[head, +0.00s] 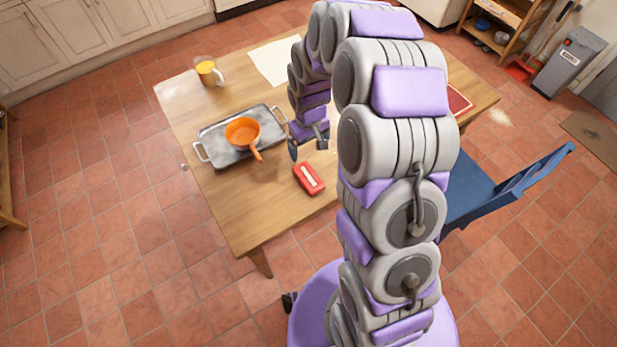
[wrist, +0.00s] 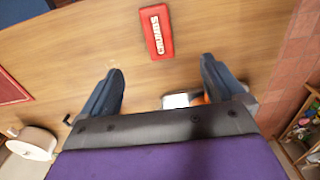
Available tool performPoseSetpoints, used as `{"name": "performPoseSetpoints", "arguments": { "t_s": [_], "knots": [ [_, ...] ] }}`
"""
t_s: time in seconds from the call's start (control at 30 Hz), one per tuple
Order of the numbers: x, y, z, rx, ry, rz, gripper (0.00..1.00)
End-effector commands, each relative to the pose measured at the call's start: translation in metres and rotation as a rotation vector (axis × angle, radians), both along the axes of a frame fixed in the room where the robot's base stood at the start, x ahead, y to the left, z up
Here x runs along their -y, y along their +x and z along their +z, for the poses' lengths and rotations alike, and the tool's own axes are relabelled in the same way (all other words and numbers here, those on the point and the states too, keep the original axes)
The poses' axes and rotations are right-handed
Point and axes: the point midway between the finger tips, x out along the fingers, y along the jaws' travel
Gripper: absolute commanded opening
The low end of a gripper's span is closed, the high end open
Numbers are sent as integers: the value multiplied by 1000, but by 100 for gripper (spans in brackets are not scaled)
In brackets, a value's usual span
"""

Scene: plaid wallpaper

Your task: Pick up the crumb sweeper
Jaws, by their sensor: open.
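The crumb sweeper appears to be the small red block (head: 308,179) with a pale label, lying on the wooden table (head: 240,208) near its front edge. It also shows in the wrist view (wrist: 157,32), with lettering on the label, beyond my fingertips and roughly centred between them. My gripper (head: 307,145) is open and empty above the table, just behind the red block in the head view. Its two dark fingers stand wide apart in the wrist view (wrist: 162,66). Nothing touches the block.
A grey metal tray (head: 212,140) with an orange pan (head: 242,131) lies left of my gripper. A yellow mug (head: 207,71) and a white sheet (head: 274,61) are farther back. A blue chair (head: 500,185) stands at the right. The table left of the block is clear.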

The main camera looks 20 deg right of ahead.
Motion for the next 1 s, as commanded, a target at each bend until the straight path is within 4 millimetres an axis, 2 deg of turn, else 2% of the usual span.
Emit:
{"name": "performPoseSetpoints", "arguments": {
  "t_s": [0.1, 0.37, 0.47, 0.8, 1.0],
  "knots": [
    [1, 10, -20, 5, 0, 11, 96],
    [2, 17, -38, 12, 0, 15, 96],
    [3, 16, -51, 9, -1, 15, 96],
    [3, 16, -117, 9, -1, 15, 96],
    [3, 16, -148, 10, -1, 15, 96]
  ]
}}
